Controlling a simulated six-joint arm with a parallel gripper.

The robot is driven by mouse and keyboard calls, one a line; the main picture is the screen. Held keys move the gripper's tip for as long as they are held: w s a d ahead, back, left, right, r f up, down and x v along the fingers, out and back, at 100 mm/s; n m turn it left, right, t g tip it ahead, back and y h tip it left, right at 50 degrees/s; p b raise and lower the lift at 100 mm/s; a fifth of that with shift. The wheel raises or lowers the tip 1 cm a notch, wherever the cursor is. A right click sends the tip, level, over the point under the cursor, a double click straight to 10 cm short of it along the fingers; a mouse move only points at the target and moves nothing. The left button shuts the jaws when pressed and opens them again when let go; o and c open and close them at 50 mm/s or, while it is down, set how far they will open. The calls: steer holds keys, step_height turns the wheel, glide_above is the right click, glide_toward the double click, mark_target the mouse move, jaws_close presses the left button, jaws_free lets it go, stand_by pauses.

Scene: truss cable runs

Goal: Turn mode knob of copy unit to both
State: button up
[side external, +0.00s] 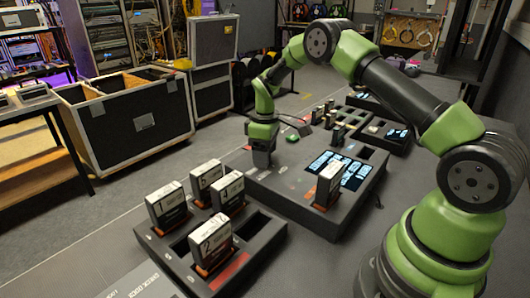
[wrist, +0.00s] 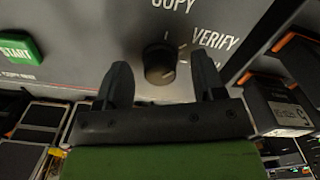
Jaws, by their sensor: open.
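The mode knob (wrist: 159,62) is a small dark round knob on the grey panel of the copy unit (wrist: 85,45). It shows in the wrist view between my two fingertips, a little ahead of them. Labels COPY and VERIFY show around it; a third label at its lower right is mostly hidden by my right finger. My gripper (wrist: 160,85) is open, its fingers on either side of the knob with gaps. In the side view my gripper (side external: 262,160) points down at the near-left part of the copy unit (side external: 290,195), and hides the knob there.
A green START button (wrist: 18,48) is on the panel left of the knob; it also shows in the side view (side external: 292,135). A dock (side external: 180,250) with several numbered cartridges stands in front. One cartridge (side external: 328,185) stands in the copy unit.

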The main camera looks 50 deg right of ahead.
steer(key=shift+f, duration=0.1)
steer(key=c, duration=0.9)
steer(key=m, duration=0.4)
steer(key=shift+m, duration=0.3)
steer(key=m, duration=0.4)
stand_by(0.4)
steer(key=o, duration=0.9)
